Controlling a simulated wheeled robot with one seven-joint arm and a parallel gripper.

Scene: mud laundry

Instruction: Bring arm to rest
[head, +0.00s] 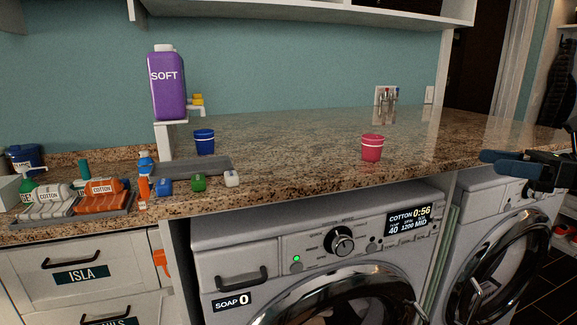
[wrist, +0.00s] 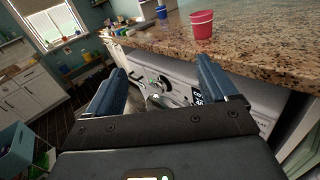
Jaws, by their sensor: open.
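My gripper (head: 524,162) is at the right side of the head view, in front of the counter edge and above the right-hand machine. In the wrist view my gripper (wrist: 170,83) shows two blue fingers spread apart with nothing between them. A red cup (head: 372,148) stands upright on the granite counter (head: 290,150), apart from the gripper. The red cup also shows in the wrist view (wrist: 202,25), beyond the right finger. A blue cup (head: 204,142) stands farther left on the counter.
A purple SOFT bottle (head: 167,85) stands on a white stand at the back left. A grey tray (head: 190,168) and rolled towels (head: 102,195) lie at the left. The washing machine (head: 330,260) stands under the counter. The counter's middle and back are mostly clear.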

